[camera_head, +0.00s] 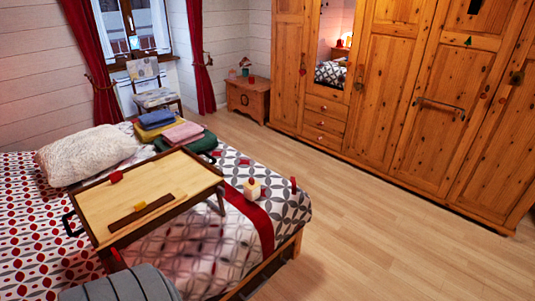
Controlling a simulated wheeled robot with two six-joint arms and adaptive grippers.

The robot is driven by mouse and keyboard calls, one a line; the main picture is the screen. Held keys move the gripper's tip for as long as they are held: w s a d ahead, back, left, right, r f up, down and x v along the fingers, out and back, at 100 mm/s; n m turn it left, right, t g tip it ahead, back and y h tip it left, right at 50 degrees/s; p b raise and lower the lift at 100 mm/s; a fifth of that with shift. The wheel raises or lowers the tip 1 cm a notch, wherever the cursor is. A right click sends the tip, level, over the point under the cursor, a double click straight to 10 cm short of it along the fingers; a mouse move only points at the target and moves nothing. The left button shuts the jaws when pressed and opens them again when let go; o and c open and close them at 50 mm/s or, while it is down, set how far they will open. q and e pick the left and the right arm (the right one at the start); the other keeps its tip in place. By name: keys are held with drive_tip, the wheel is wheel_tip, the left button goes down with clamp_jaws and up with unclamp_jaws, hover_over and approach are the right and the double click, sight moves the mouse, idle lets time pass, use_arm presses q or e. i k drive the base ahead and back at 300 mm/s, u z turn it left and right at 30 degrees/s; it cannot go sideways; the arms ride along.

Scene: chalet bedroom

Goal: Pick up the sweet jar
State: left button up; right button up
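A small cream jar-like object (252,189) with a reddish top stands on the bed's red runner, just right of the wooden bed tray. It is the thing most like a sweet jar, but it is too small in the picture to make out its contents or any label. It appears upright, and nothing is touching it from above. Neither of my grippers is in view.
The bed tray (160,185) stands on the patterned bed (30,220), carrying a small red item (116,177) and a brown strip (139,214). Folded cloths (182,134) lie behind it. A grey ribbed object (120,287) is in front. Wooden floor (380,235) is clear at right.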

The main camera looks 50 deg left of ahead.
sight(252, 196)
drive_tip(key=z, duration=0.15)
drive_tip(key=i, duration=1.45)
drive_tip(key=u, duration=0.25)
drive_tip(key=i, duration=1)
drive_tip(key=u, duration=1.5)
drive_tip(key=i, duration=0.85)
drive_tip(key=u, duration=0.9)
